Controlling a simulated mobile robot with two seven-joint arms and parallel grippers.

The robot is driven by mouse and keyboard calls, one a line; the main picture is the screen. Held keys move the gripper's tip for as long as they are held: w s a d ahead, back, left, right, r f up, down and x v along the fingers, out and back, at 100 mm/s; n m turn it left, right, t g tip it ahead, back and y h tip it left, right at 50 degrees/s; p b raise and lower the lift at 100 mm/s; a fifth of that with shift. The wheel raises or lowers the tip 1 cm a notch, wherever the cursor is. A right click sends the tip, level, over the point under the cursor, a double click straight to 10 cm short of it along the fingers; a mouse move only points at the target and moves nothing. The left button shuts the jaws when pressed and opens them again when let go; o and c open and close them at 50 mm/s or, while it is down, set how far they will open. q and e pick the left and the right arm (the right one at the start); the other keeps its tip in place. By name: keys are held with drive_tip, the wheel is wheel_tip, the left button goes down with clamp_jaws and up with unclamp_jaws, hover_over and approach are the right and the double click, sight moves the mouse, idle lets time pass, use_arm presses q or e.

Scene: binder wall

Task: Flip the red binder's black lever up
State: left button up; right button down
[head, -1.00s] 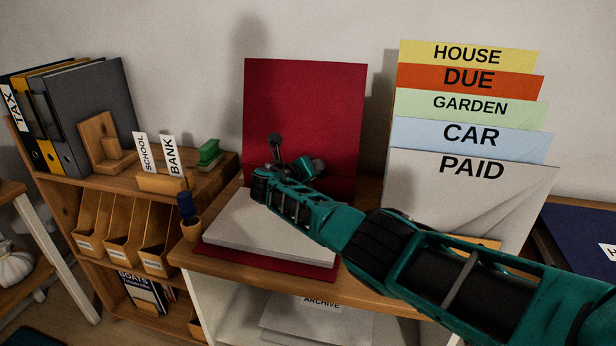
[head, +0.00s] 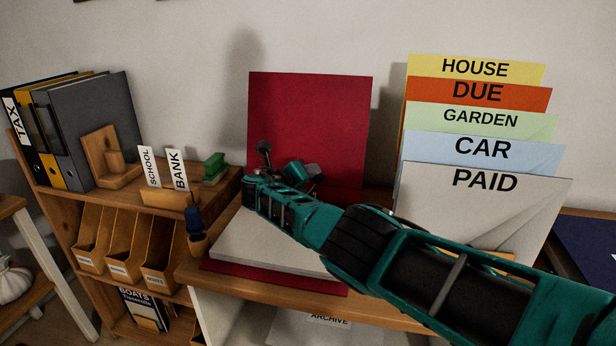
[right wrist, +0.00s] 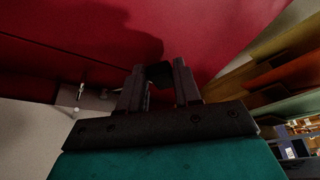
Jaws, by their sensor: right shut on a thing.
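The red binder lies open on the wooden shelf top, its red cover (head: 320,110) standing upright at the back and white paper (head: 270,250) lying in front. My right gripper (head: 314,174) is in front of the lower part of the cover. In the right wrist view its two dark fingers (right wrist: 160,88) are closed on the black lever (right wrist: 159,74), with the red cover behind. In the head view my gripper and arm hide the lever, so its tilt cannot be told there. My left gripper is not in view.
Labelled folders (head: 485,200) stand close to the right of the binder. A navy item (head: 590,245) lies far right.

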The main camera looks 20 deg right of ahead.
drive_tip(key=shift+a+f, duration=0.15)
drive_tip(key=shift+a, duration=0.35)
drive_tip(key=c, duration=1)
unclamp_jaws()
drive_tip(key=shift+o, duration=0.8)
drive_tip(key=shift+d, duration=0.15)
drive_tip(key=p+v, duration=0.3)
drive_tip(key=v, duration=1)
drive_tip(key=shift+p, duration=0.35)
drive_tip(key=shift+d, duration=0.1)
